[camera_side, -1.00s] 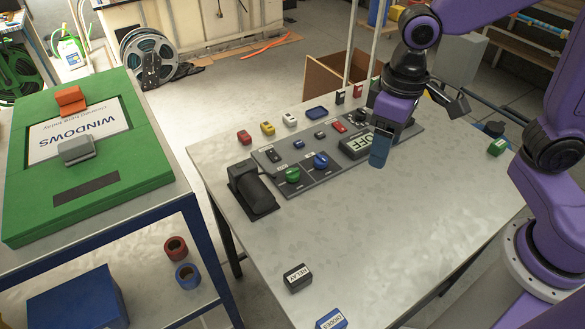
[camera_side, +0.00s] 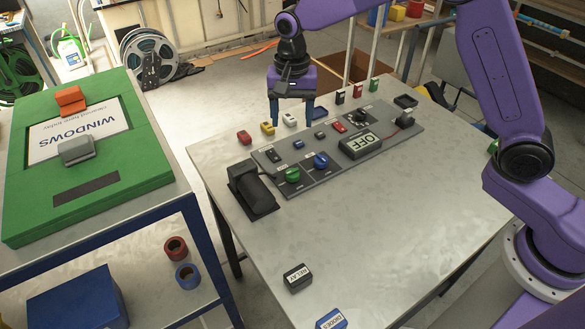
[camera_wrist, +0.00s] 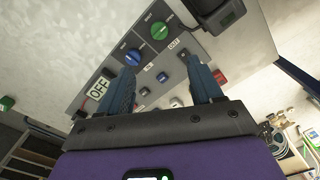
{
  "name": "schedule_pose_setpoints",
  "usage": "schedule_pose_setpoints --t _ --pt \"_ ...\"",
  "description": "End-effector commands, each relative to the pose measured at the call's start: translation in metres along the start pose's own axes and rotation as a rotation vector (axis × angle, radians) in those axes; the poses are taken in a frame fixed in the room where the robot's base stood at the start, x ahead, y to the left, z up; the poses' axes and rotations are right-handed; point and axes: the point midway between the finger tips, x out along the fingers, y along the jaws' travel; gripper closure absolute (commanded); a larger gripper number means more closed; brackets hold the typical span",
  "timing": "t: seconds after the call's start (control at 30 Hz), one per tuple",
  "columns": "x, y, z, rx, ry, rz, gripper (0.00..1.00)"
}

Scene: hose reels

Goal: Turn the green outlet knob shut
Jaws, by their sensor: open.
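The green knob (camera_side: 292,174) sits on the grey control panel (camera_side: 322,178), left of the blue knob (camera_side: 321,160). In the wrist view the green knob (camera_wrist: 158,30) lies beyond the fingertips, just past the blue knob (camera_wrist: 132,57). My gripper (camera_side: 291,122) is above the back edge of the panel, pointing down, open and empty, apart from both knobs. In the wrist view my gripper (camera_wrist: 160,75) shows its two blue fingers spread wide. The panel display (camera_side: 362,144) reads OFF.
A black box-shaped part (camera_side: 252,190) stands at the panel's left end. Small red (camera_side: 244,137), yellow (camera_side: 268,128) and white (camera_side: 290,119) blocks line the table behind the panel. A block labelled RELAY (camera_side: 297,278) lies near the front. The table's middle front is clear.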

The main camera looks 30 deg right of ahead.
Motion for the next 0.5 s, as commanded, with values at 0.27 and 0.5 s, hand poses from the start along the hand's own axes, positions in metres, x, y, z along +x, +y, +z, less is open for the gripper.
schedule_pose_setpoints --t 0.27,0.5 --pt "0.047 0.002 0.001 -0.001 -0.003 0.006 0.35" --pt "0.092 0.002 0.001 -0.002 -0.003 0.006 0.35"
